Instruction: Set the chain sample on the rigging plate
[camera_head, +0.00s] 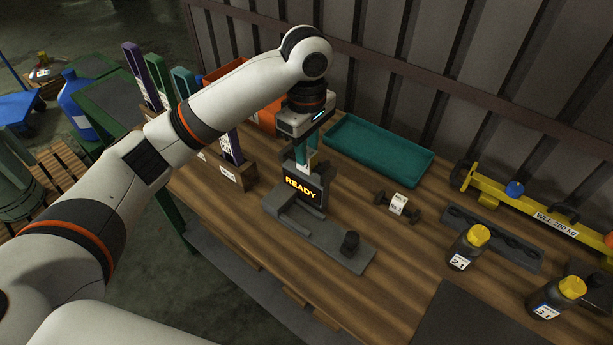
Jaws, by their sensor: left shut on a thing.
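My left gripper (305,143) points down over the table and is shut on a teal strip (310,158) with a white label. The strip's lower end is at the dark stand with a lit READY display (304,190); I cannot tell whether it touches. A small dark piece with a white tag (398,204), perhaps the chain sample, lies on the wood right of the stand. A dark grey plate with recesses (490,236), perhaps the rigging plate, lies further right. My right gripper is not in view.
A teal tray (379,149) lies behind the stand. Yellow-capped bottles (468,247) (556,297) stand at the right, near a yellow beam (530,207). Tall coloured strips (147,77) stand at the left. Bare wood (400,260) lies in front of the tagged piece.

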